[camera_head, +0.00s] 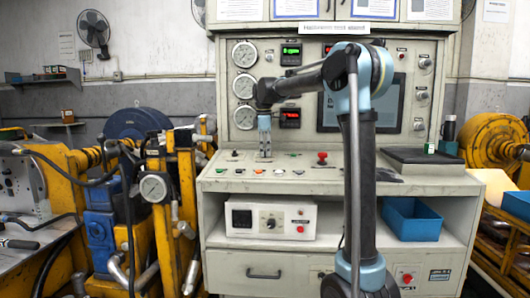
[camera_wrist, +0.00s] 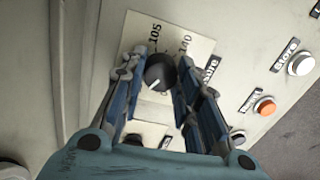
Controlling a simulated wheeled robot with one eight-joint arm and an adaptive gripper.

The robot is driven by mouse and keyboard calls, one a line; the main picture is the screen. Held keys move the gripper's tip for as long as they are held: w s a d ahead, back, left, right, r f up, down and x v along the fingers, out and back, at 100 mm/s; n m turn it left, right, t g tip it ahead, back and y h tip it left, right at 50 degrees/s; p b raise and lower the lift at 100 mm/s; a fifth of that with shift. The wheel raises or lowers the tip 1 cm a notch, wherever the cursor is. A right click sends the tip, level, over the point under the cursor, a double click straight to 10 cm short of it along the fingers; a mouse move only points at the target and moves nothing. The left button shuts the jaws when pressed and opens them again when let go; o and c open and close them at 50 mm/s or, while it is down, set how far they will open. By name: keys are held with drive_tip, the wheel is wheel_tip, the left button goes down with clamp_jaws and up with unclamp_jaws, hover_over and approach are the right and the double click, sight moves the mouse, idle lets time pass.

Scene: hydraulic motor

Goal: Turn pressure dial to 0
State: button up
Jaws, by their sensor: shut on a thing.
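The pressure dial (camera_wrist: 158,76) is a small black round knob on a cream label plate (camera_wrist: 182,32), seen in the wrist view. The numbers 105 and 140 show on the plate; the rest of the scale is hidden by my fingers. The knob's white pointer line points to the lower left in the picture. My gripper (camera_wrist: 160,80) has its blue fingers on both sides of the knob and is shut on it. In the head view my gripper (camera_head: 265,151) points down at the left part of the console top, and hides the dial.
White (camera_wrist: 301,64) and orange (camera_wrist: 264,105) buttons sit to the right of the dial. On the console (camera_head: 220,178) a red mushroom button (camera_head: 322,157) stands right of my gripper, and a dark tray (camera_head: 420,158) lies farther right. Gauges (camera_head: 244,54) line the back panel.

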drive_tip(key=n, duration=0.6)
drive_tip(key=shift+w+n, duration=0.15)
drive_tip(key=shift+n, duration=0.15)
drive_tip(key=n, duration=0.4)
drive_tip(key=shift+n, duration=0.7)
drive_tip(key=o, duration=1.1)
drive_tip(key=shift+c, duration=0.2)
drive_tip(key=shift+h, duration=0.3)
wheel_tip(320, 180, up, 12)
drive_tip(key=s, duration=0.1)
drive_tip(key=shift+s+a+f, duration=0.15)
drive_tip(key=shift+s+a, duration=0.2)
drive_tip(key=shift+a, duration=0.05)
